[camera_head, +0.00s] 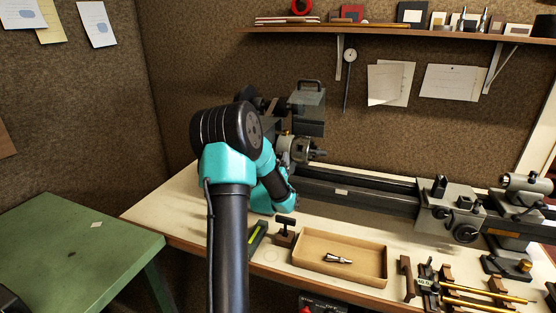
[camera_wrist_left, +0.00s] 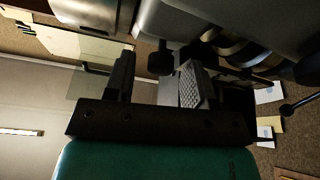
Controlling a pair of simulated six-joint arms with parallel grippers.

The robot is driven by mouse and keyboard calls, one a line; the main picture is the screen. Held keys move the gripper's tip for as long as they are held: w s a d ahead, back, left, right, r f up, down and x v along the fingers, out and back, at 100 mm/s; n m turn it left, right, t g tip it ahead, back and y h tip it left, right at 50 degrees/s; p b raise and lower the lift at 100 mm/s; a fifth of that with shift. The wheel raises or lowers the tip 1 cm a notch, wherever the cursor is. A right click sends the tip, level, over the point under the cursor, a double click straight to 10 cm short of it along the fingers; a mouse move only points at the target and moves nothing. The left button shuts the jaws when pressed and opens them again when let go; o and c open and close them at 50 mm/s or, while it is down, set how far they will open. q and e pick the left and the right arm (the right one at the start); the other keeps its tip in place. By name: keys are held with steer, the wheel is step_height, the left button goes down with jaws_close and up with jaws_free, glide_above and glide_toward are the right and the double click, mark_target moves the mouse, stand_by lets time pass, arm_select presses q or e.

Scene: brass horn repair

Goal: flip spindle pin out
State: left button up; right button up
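The lathe headstock (camera_head: 290,149) with its metal spindle end stands behind my left arm in the head view. My left arm reaches up to it, and its fingertips are hidden there behind the arm. In the left wrist view my left gripper (camera_wrist_left: 156,80) is open, its two fingers apart with nothing clearly held. A dark rounded knob (camera_wrist_left: 160,60) shows just beyond the gap between the fingers; I cannot tell whether it is the spindle pin or touches a finger. Grey machine body (camera_wrist_left: 215,25) lies close above. My right gripper is not in view.
A cardboard tray (camera_head: 313,280) holding a small metal part (camera_head: 338,259) lies on the bench front. The lathe bed (camera_head: 350,188) and carriage (camera_head: 447,210) run to the right. Brass rods (camera_head: 480,300) rest at the front right. A green table (camera_head: 80,245) stands left.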

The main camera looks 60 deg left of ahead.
arm_select(q)
jaws_close()
stand_by(0.3)
steer(key=shift+s+d, duration=0.65)
steer(key=shift+s, duration=0.1)
steer(key=shift+o, duration=0.4)
jaws_free()
